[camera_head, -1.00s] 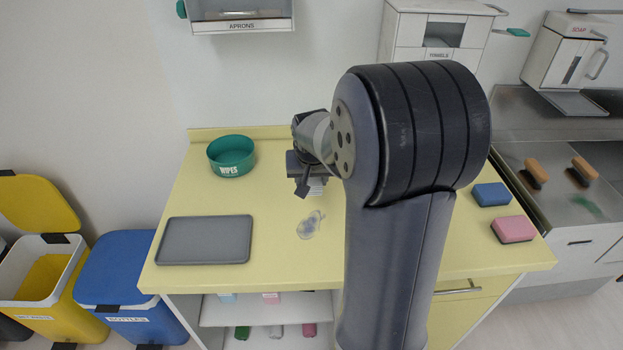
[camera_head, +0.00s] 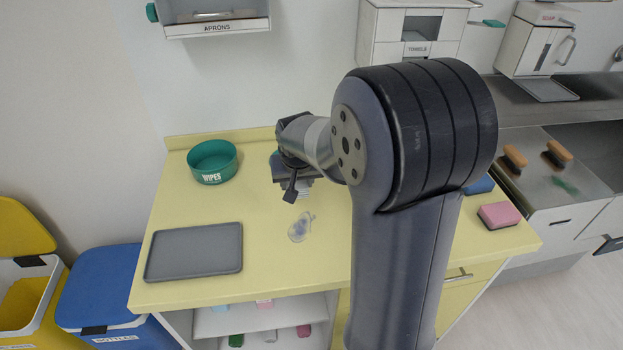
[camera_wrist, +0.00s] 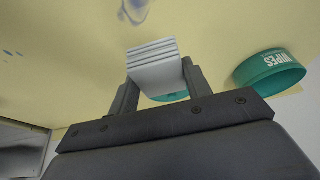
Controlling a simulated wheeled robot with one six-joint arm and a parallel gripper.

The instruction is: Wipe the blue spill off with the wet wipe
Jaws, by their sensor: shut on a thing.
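The blue spill (camera_head: 301,227) is a small smeared bluish patch on the yellow worktop (camera_head: 270,262). It also shows at the top of the wrist view (camera_wrist: 134,8), with small blue spots (camera_wrist: 12,53) to its left. My gripper (camera_wrist: 160,78) is shut on a white folded wet wipe (camera_wrist: 155,66). In the head view the wipe (camera_head: 305,188) shows under my gripper (camera_head: 297,180), just behind the spill and apart from it. I cannot tell whether the wipe touches the worktop. My arm hides part of the worktop to the right.
A green WIPES tub (camera_head: 212,162) stands at the back left. A grey tray (camera_head: 195,251) lies at the front left. A pink sponge (camera_head: 509,215) and a blue sponge (camera_head: 480,184) lie at the right. Yellow and blue bins (camera_head: 100,290) stand at the left on the floor.

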